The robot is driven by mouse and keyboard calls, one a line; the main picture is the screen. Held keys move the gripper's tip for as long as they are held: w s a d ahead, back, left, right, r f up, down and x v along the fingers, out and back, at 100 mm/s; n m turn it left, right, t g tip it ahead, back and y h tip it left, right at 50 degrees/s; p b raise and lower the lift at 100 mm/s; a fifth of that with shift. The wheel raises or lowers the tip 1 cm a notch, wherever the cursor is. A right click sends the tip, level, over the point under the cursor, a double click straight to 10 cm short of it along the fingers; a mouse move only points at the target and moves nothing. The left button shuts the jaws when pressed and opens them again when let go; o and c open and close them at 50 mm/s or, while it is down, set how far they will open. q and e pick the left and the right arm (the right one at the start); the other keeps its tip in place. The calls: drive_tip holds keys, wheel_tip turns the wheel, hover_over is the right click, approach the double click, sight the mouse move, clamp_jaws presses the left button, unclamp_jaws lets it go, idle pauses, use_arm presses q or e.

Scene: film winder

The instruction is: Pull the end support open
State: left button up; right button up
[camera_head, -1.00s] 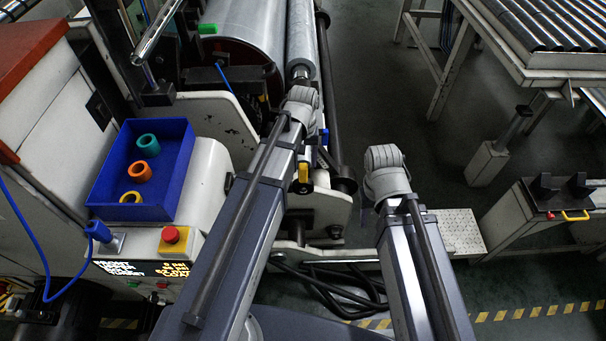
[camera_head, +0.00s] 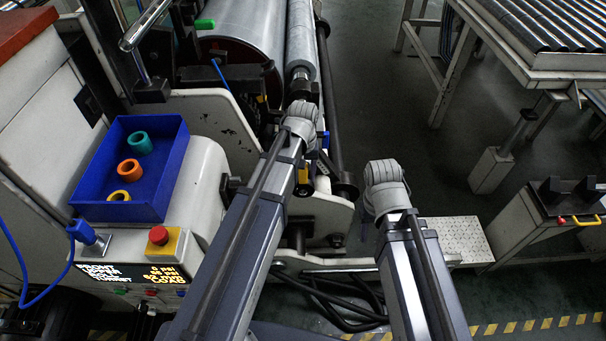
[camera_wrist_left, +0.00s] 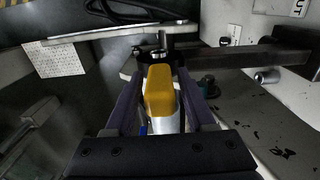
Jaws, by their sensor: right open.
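The yellow handle (camera_head: 303,176) of the end support shows beside my left arm in the head view, by the end of the film roller. In the left wrist view the yellow handle (camera_wrist_left: 160,92) stands between the two dark fingers of my left gripper (camera_wrist_left: 160,84), one finger on each side. Whether the fingers touch it is unclear. In the head view my left gripper is hidden by its own arm. My right arm reaches in over the floor to the right; its gripper is not visible.
A blue bin (camera_head: 128,170) with several coloured rings sits on the white machine at left, near a red button (camera_head: 158,235). A metal step plate (camera_head: 456,243) and black cables (camera_head: 335,300) lie around my right arm. A roller bench (camera_head: 535,40) stands at the upper right.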

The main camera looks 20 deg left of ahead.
use_arm(q)
clamp_jaws()
idle(1.1)
